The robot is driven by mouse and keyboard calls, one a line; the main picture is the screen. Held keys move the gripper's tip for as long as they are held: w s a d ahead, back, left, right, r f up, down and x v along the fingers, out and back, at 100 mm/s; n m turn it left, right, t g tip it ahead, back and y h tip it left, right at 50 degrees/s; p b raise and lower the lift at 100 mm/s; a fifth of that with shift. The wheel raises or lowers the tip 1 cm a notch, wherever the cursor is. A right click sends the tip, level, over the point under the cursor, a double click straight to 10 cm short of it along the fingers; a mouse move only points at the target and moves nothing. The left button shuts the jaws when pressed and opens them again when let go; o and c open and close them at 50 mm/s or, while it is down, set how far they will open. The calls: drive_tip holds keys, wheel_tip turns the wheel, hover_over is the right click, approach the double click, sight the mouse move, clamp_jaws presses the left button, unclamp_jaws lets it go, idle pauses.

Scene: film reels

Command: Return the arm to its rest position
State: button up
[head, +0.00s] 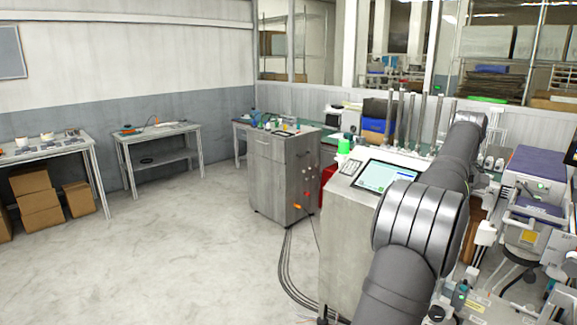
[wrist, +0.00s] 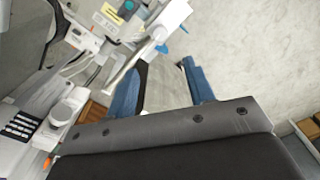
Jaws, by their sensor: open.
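My gripper (wrist: 161,80) shows in the wrist view, its two blue fingers apart with nothing held between them. A white piece of equipment (wrist: 150,50) with a blue knob shows past the left finger. Pale concrete floor lies beyond the right finger. In the head view my dark grey arm (head: 418,215) rises from the bottom edge and stretches away to the upper right, in front of the metal cabinet with a screen. The gripper itself cannot be made out in the head view.
A screen (head: 387,177) tops a metal cabinet (head: 347,235) beside my arm. Lab machines (head: 530,215) crowd the right. A grey cabinet (head: 278,180) stands mid-room. Two tables (head: 160,133) line the left wall, with cardboard boxes (head: 38,200). Cables (head: 287,268) run along the otherwise clear floor.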

wheel_tip(320, 180, down, 15)
drive_tip(key=shift+r, duration=0.2)
drive_tip(key=shift+r+m, duration=0.2)
drive_tip(key=shift+m, duration=0.6)
drive_tip(key=m, duration=1)
drive_tip(key=shift+m, duration=2.2)
